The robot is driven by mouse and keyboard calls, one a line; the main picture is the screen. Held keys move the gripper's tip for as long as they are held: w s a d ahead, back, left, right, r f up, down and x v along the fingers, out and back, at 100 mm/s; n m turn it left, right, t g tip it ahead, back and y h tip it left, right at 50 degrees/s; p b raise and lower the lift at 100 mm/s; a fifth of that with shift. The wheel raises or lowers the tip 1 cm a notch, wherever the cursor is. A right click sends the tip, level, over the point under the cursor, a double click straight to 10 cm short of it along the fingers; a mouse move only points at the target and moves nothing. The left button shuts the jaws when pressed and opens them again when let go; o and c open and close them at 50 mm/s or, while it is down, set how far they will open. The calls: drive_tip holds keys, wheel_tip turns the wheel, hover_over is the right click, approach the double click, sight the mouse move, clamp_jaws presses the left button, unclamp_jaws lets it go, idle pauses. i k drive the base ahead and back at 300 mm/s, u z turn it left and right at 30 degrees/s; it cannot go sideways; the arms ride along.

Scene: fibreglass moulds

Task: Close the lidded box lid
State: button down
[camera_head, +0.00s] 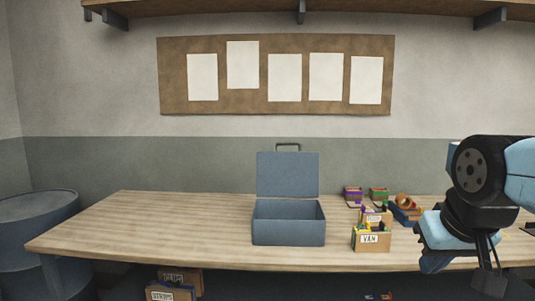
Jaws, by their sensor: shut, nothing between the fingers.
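The lidded box (288,231) is a blue-grey box on the workbench, near the middle of the picture. Its lid (287,175) stands up open at the back edge, roughly upright, with a dark handle (288,147) at the top. The front wall hides most of the inside. My gripper (488,282) hangs at the lower right, partly cut off and dark. It appears shut and empty, well to the right of the box and apart from it.
The wooden workbench (150,230) is clear left of the box. Right of it stand a labelled bin (371,241) and several small coloured bins, between the box and my arm. A blue drum (35,240) stands at the left. A shelf (220,8) runs overhead.

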sight(280, 174)
drive_tip(key=z, duration=0.05)
drive_tip(key=i, duration=1.45)
drive_tip(key=u, duration=0.55)
drive_tip(key=k, duration=0.4)
drive_tip(key=u, duration=0.55)
drive_tip(key=i, duration=0.95)
drive_tip(key=z, duration=0.65)
